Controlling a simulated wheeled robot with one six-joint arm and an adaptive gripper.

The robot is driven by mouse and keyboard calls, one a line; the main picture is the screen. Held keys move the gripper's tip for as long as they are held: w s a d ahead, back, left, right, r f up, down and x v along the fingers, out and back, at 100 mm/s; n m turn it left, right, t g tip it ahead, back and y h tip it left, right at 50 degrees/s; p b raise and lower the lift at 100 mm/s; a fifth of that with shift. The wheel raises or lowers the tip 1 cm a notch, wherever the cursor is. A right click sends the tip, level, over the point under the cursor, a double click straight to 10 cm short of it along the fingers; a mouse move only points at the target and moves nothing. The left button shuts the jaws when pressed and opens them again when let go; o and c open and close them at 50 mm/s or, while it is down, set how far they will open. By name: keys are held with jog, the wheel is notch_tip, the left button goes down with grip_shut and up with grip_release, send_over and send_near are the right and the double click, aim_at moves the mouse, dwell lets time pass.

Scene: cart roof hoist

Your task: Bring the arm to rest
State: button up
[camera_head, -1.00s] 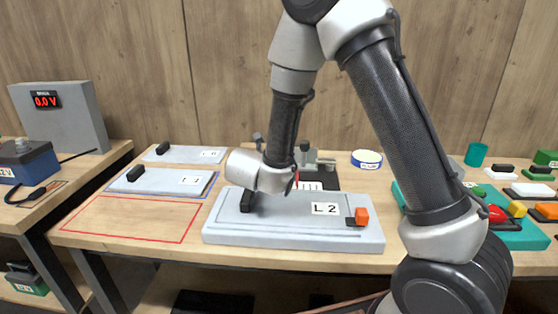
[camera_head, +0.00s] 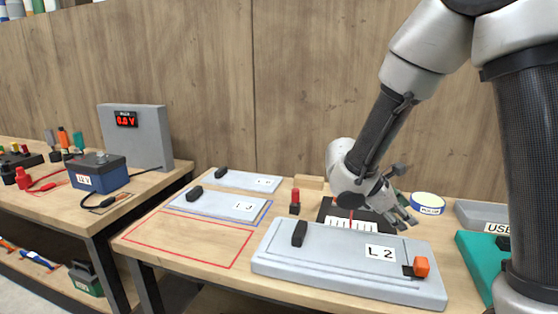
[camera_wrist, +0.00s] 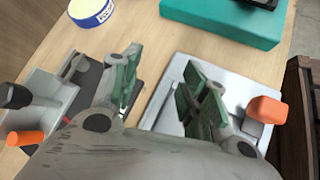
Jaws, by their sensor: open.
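My gripper (camera_head: 402,212) is open and empty. In the head view it hangs above the back right part of the grey L2 panel (camera_head: 335,268), apart from it as far as I can tell. In the wrist view the two green-padded fingers (camera_wrist: 160,85) stand wide apart, with wooden table and part of the grey panel between and behind them. The panel's orange block (camera_head: 421,267) is at its right end and also shows in the wrist view (camera_wrist: 267,109). My arm comes down from the upper right.
The red outlined area (camera_head: 190,237) at left is bare.

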jog(key=s+d+r+m+t+y, duration=0.1)
jog(key=s+d+r+m+y, duration=0.1)
jog(key=s+r+m+y, duration=0.2)
jog(key=s+d+r+m+t+y, duration=0.1)
jog(key=s+d+r+m+y, duration=0.1)
jog(key=s+r+m+y, duration=0.3)
jog(key=s+r+m, duration=0.3)
jog(key=s+m, duration=0.3)
jog(key=s, duration=0.4)
jog(key=shift+s+r+m, duration=0.25)
jog(key=shift+r+m, duration=0.05)
jog(key=shift+m, duration=0.1)
